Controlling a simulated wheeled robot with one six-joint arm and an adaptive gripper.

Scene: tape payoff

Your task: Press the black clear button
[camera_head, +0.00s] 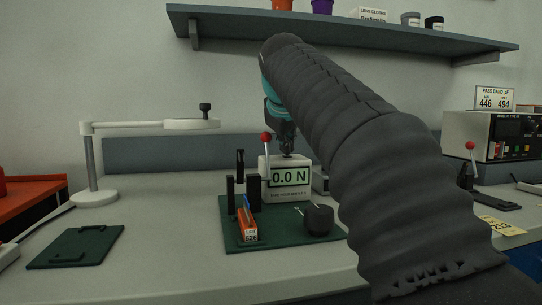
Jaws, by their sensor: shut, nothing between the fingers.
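My gripper (287,142) points down over the top of a white gauge box (290,192), whose display (290,177) reads 0.0 N. Its fingers are dark and look closed and empty. The fingertips are at or just above the box's top, and I cannot tell whether they touch it. I cannot make out a black clear button for certain. A small dark spot shows on the box's top under the fingertips. A lever with a red ball (266,137) stands at the left of the box, close to my gripper.
A green base (270,241) carries black posts (254,193), an orange-and-white block (247,227) and a dark round piece (319,219). A white stand with an arm (150,125) and a green mat (75,247) are at left. An instrument (490,133) stands at right. A shelf (340,35) hangs above.

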